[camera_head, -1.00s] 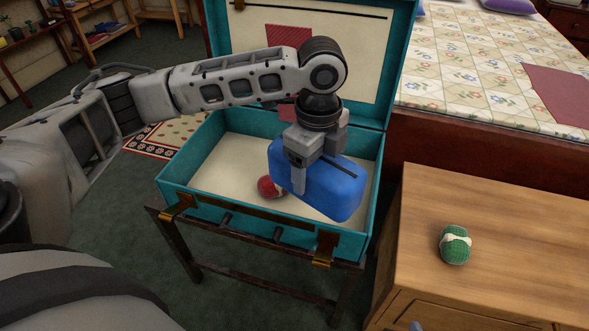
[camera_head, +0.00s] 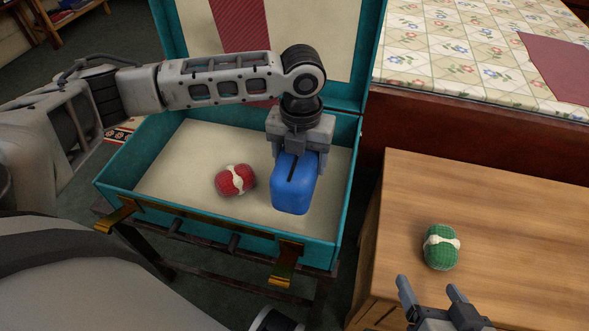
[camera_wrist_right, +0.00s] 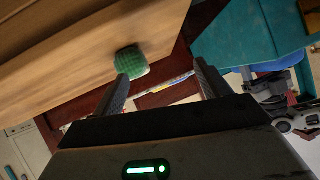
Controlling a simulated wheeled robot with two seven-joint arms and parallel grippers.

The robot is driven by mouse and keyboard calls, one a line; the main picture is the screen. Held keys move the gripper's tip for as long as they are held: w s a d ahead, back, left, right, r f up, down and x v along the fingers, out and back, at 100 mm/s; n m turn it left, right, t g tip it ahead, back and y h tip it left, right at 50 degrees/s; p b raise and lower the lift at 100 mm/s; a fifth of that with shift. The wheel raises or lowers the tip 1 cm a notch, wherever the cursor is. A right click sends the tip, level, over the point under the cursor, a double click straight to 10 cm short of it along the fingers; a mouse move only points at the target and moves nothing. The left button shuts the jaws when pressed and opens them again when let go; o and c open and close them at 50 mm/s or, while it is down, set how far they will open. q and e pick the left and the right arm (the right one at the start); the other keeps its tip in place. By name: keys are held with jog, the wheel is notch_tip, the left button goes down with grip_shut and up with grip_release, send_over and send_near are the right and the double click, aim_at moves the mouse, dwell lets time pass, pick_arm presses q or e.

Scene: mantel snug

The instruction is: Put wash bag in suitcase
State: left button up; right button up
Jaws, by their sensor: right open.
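The blue wash bag (camera_head: 293,190), with a dark zip line on top, is between the fingers of my left gripper (camera_head: 298,160), which is shut on it. The bag hangs inside the outline of the open teal suitcase (camera_head: 130,165), toward its right side; whether it touches the cream floor I cannot tell. My right gripper (camera_head: 430,288) is open and empty in front of the wooden cabinet; its two fingers also show in the right wrist view (camera_wrist_right: 160,78). The suitcase also shows in the right wrist view (camera_wrist_right: 235,35).
A red bundle with a white band (camera_head: 236,180) lies in the suitcase, left of the bag. A green bundle with a white band (camera_head: 441,247) lies on the wooden cabinet top (camera_head: 510,235). A bed with a floral quilt (camera_head: 450,60) stands behind. The suitcase lid stands upright.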

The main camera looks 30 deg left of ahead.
pick_arm(q)
notch_tip(320, 180, down, 5)
jog(key=shift+r+b, duration=0.1)
jog(key=shift+b, duration=0.75)
jog(key=shift+r, duration=0.1)
pick_arm(e)
jog(key=shift+w+a+r+t+y, duration=0.15)
jog(key=shift+r+t, duration=0.1)
jog(key=shift+r, duration=0.25)
jog(key=shift+w+r+t+y, duration=0.15)
jog(key=shift+r+t, duration=0.1)
jog(key=shift+r, duration=0.2)
jog(key=shift+s, duration=0.1)
